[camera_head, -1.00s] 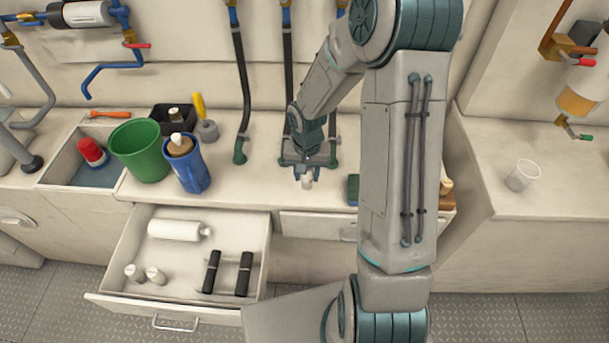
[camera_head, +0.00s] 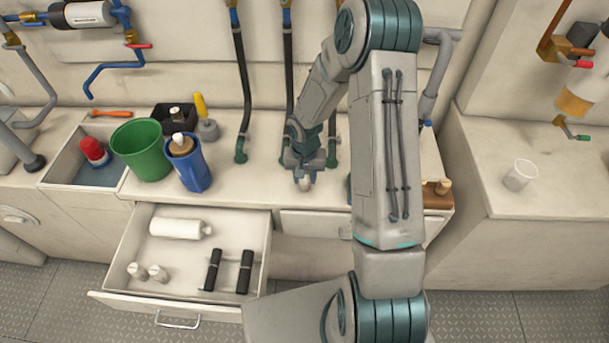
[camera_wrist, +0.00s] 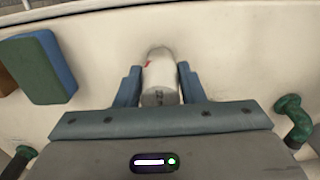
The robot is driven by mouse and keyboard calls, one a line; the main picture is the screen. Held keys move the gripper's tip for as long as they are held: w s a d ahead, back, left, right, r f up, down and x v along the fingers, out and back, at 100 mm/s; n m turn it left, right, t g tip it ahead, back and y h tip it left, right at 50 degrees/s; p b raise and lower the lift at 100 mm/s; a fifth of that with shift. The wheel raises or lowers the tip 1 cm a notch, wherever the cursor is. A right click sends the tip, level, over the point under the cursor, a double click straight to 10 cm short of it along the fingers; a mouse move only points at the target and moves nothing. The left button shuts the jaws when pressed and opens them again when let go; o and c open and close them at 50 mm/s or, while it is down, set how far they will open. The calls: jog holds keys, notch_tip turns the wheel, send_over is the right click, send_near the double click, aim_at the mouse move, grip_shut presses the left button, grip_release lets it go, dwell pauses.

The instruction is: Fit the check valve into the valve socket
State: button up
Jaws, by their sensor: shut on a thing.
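My gripper (camera_wrist: 160,90) is shut on a white cylinder with a small red mark, which I take to be the check valve (camera_wrist: 160,75). One finger is on each side of it. In the head view, my gripper (camera_head: 304,178) and the pale check valve (camera_head: 304,185) are over the front part of the counter, in front of the hoses. I cannot make out the valve socket in either view; my arm hides part of the counter. Whether the valve touches the counter is unclear.
A green-and-blue block (camera_wrist: 42,68) lies on the counter near my gripper. Green hose elbows (camera_head: 240,152) stand behind and left. Below, an open drawer (camera_head: 262,240) holds white bottles and black items.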

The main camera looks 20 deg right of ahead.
jog(key=shift+f, duration=0.15)
jog(key=o, duration=1)
notch_tip(320, 180, up, 12)
jog(key=shift+r+b, duration=0.25)
jog(key=shift+b, duration=0.4)
jog(key=s+r+n+t, duration=0.1)
jog(key=s+r, duration=0.7)
jog(key=s, duration=0.2)
jog(key=s+r+n+t, duration=0.2)
jog(key=s+r, duration=0.6)
jog(key=s, duration=0.3)
jog(key=shift+s+r+n, duration=0.15)
jog(key=shift+r+n, duration=0.15)
jog(key=shift+r, duration=0.1)
jog(key=shift+o, duration=0.2)
jog(key=shift+a, duration=0.1)
